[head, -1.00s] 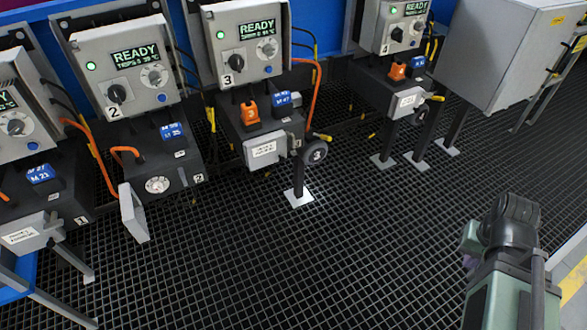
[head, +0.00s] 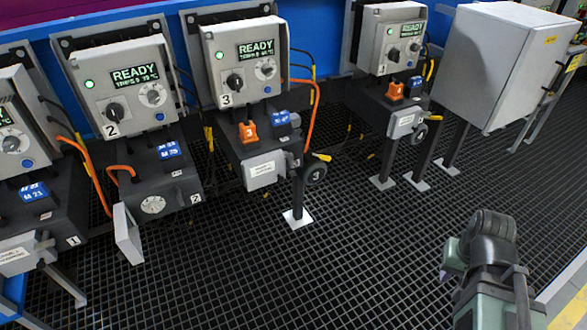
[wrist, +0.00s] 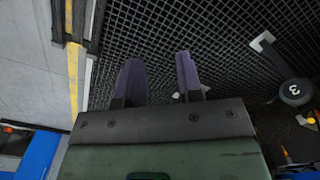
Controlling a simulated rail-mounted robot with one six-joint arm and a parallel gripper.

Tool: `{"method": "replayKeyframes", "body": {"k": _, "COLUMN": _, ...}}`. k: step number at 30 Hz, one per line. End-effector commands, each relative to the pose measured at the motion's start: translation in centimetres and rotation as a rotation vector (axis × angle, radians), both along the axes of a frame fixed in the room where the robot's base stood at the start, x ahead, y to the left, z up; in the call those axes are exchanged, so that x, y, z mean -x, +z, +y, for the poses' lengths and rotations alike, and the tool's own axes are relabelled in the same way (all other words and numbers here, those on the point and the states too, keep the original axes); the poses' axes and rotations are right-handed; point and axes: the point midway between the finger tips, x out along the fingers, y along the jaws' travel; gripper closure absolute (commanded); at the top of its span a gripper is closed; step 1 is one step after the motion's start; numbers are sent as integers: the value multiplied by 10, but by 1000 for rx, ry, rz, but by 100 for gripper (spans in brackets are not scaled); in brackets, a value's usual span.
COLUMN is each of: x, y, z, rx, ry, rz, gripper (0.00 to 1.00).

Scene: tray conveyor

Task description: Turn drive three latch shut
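Drive three (head: 245,55) is a grey panel with a READY display and a knob marked 3, above a dark lower box. An orange piece (head: 248,133) marked 3 stands on that box beside a blue tag. A pale labelled cover (head: 265,170) is on its front. A black disc (head: 316,175) with a yellow-tipped lever (head: 320,157) is at its right side; the disc marked 3 also shows in the wrist view (wrist: 295,92). I cannot tell which part is the latch. My gripper (wrist: 157,60) is open and empty, well to the right of drive three in the head view.
Drive two (head: 125,85), with its front cover (head: 128,232) hanging open, stands left of drive three. Another drive (head: 392,40) and a large grey cabinet (head: 500,62) stand to the right. Dark grating (head: 340,265) is clear between drive three and my arm.

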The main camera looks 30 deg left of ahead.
Motion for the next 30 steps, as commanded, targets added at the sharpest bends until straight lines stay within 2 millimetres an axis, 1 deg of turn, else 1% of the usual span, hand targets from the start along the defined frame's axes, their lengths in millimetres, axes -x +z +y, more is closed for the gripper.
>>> {"method": "replayKeyframes", "body": {"k": 1, "x": -2, "y": -37, "z": 33, "rx": -30, "ry": 66, "rz": 2, "gripper": 63}}
{"method": "replayKeyframes", "body": {"k": 2, "x": -3, "y": -50, "z": 60, "rx": -76, "ry": 108, "rz": -6, "gripper": 63}}
{"method": "replayKeyframes", "body": {"k": 3, "x": -5, "y": -66, "z": 102, "rx": -167, "ry": 142, "rz": -30, "gripper": 63}}
{"method": "replayKeyframes", "body": {"k": 5, "x": -6, "y": -81, "z": 172, "rx": -351, "ry": 115, "rz": -65, "gripper": 63}}
{"method": "replayKeyframes", "body": {"k": 6, "x": -4, "y": -85, "z": 221, "rx": -498, "ry": 52, "rz": -71, "gripper": 63}}
{"method": "replayKeyframes", "body": {"k": 8, "x": 1, "y": -82, "z": 295, "rx": -754, "ry": -119, "rz": -33, "gripper": 63}}
{"method": "replayKeyframes", "body": {"k": 9, "x": 5, "y": -72, "z": 338, "rx": -931, "ry": -280, "rz": 36, "gripper": 63}}
{"method": "replayKeyframes", "body": {"k": 10, "x": 5, "y": -60, "z": 366, "rx": -1060, "ry": -424, "rz": 113, "gripper": 63}}
{"method": "replayKeyframes", "body": {"k": 11, "x": 4, "y": -46, "z": 387, "rx": -1178, "ry": -581, "rz": 208, "gripper": 63}}
{"method": "replayKeyframes", "body": {"k": 12, "x": -3, "y": -26, "z": 406, "rx": -1314, "ry": -810, "rz": 355, "gripper": 63}}
{"method": "replayKeyframes", "body": {"k": 13, "x": -14, "y": -10, "z": 411, "rx": -1400, "ry": -987, "rz": 473, "gripper": 63}}
{"method": "replayKeyframes", "body": {"k": 14, "x": -27, "y": 6, "z": 410, "rx": -1467, "ry": -1154, "rz": 583, "gripper": 63}}
{"method": "replayKeyframes", "body": {"k": 15, "x": -42, "y": 19, "z": 405, "rx": -1532, "ry": -1341, "rz": 712, "gripper": 63}}
{"method": "replayKeyframes", "body": {"k": 16, "x": -50, "y": 24, "z": 401, "rx": -1564, "ry": -1453, "rz": 797, "gripper": 63}}
{"method": "replayKeyframes", "body": {"k": 18, "x": -60, "y": 28, "z": 394, "rx": -1596, "ry": -1617, "rz": 924, "gripper": 63}}
{"method": "replayKeyframes", "body": {"k": 21, "x": -64, "y": 28, "z": 392, "rx": -1595, "ry": -1685, "rz": 984, "gripper": 63}}
{"method": "replayKeyframes", "body": {"k": 25, "x": -65, "y": 28, "z": 393, "rx": -1591, "ry": -1687, "rz": 990, "gripper": 63}}
{"method": "replayKeyframes", "body": {"k": 28, "x": -71, "y": 28, "z": 401, "rx": -1591, "ry": -1686, "rz": 988, "gripper": 63}}
{"method": "replayKeyframes", "body": {"k": 30, "x": -77, "y": 28, "z": 411, "rx": -1591, "ry": -1685, "rz": 987, "gripper": 63}}
